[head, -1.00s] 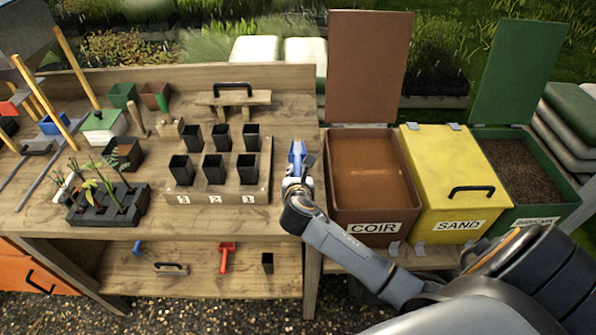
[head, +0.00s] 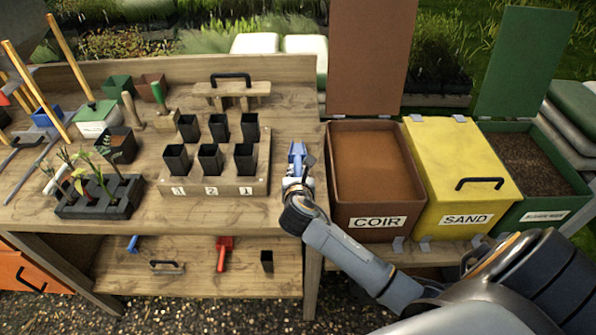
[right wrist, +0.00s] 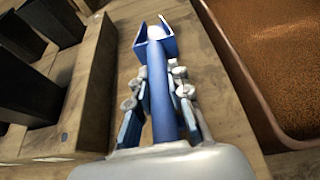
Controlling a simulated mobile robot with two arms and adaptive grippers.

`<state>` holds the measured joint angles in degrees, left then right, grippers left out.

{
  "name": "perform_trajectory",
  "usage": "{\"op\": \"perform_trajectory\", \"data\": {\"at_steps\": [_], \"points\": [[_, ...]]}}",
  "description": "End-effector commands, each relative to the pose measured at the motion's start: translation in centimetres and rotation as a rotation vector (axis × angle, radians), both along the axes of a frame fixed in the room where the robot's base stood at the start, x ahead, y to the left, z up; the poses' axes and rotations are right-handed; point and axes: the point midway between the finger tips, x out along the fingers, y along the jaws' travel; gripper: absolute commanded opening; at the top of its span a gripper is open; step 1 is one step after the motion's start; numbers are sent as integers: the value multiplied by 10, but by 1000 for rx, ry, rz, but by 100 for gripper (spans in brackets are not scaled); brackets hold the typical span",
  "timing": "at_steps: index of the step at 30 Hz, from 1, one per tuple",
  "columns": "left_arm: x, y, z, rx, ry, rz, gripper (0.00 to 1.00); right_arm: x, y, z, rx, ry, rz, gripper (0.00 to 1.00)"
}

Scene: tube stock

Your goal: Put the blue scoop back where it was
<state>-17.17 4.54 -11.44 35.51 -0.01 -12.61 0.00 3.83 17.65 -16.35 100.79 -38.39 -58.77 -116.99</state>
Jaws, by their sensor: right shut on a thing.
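The blue scoop (head: 297,150) is in my right gripper (head: 297,173), over the right end of the wooden bench top, between the block of black pots and the COIR bin. In the right wrist view, the fingers of my right gripper (right wrist: 160,105) are shut on the handle of the blue scoop (right wrist: 161,95). Its square pan points away from me, with something pale in it. I cannot tell whether the scoop touches the bench. My left gripper is out of view.
Black pots stand in a numbered wooden block (head: 215,188) left of my gripper. The open COIR bin (head: 377,222) is close on the right, then the shut SAND bin (head: 450,165) and an open green bin (head: 540,200). A red tool (head: 223,252) lies on the lower shelf.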

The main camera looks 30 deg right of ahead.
Motion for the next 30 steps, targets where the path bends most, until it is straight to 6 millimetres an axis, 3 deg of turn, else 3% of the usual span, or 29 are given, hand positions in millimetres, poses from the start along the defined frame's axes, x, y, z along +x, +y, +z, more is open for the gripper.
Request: {"op": "perform_trajectory", "data": {"at_steps": [15, 16, 19, 30], "points": [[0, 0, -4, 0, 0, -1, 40, 0, 0, -11, -2, 0, 1, 0], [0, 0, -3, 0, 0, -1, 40, 0, 0, -10, -2, 0, 1, 24], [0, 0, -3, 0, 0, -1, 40, 0, 0, -10, -1, 0, 0, 45], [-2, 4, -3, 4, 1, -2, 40, -3, 2, -9, 0, 0, 1, 45]]}}
